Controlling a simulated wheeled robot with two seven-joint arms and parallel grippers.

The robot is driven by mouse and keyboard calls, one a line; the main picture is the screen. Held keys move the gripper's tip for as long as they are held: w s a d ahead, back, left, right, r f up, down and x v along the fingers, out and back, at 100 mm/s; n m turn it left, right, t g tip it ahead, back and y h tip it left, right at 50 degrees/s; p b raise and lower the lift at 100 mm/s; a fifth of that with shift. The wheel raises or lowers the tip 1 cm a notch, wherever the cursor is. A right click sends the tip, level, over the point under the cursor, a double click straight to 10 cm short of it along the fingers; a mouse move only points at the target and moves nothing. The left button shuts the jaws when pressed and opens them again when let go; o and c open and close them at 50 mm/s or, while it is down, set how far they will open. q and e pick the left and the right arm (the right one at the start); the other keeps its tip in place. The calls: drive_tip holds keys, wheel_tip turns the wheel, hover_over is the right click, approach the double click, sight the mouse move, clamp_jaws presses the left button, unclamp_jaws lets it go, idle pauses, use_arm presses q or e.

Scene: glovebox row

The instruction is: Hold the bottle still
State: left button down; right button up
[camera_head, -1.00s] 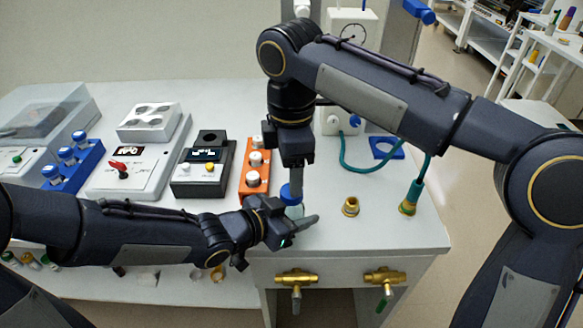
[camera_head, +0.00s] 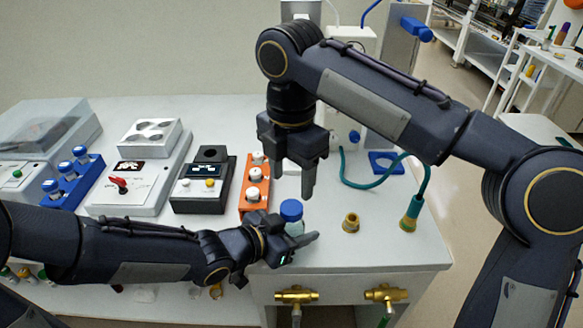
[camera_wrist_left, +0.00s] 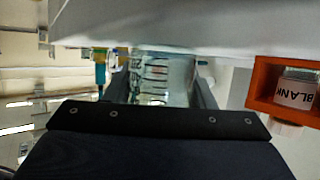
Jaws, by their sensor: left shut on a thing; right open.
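A clear bottle with a blue cap (camera_head: 291,210) stands near the front edge of the bench. My left gripper (camera_head: 297,240) is shut on the bottle's body from the left. The bottle's lower part is hidden by the left gripper in the head view.
An orange rack (camera_head: 255,186) with white-capped vials stands left of the bottle. A brass fitting (camera_head: 351,223) and a teal hose (camera_head: 417,200) are to the right. Brass valves (camera_head: 297,295) project from the bench front. The bench's right front is clear.

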sight(292, 207)
wheel_tip(292, 207, down, 7)
drive_tip(key=shift+r, duration=0.1)
idle(0.4)
drive_tip(key=c, duration=1)
drive_tip(key=m, duration=0.6)
drive_tip(key=shift+m, duration=0.4)
drive_tip(key=o, duration=1.1)
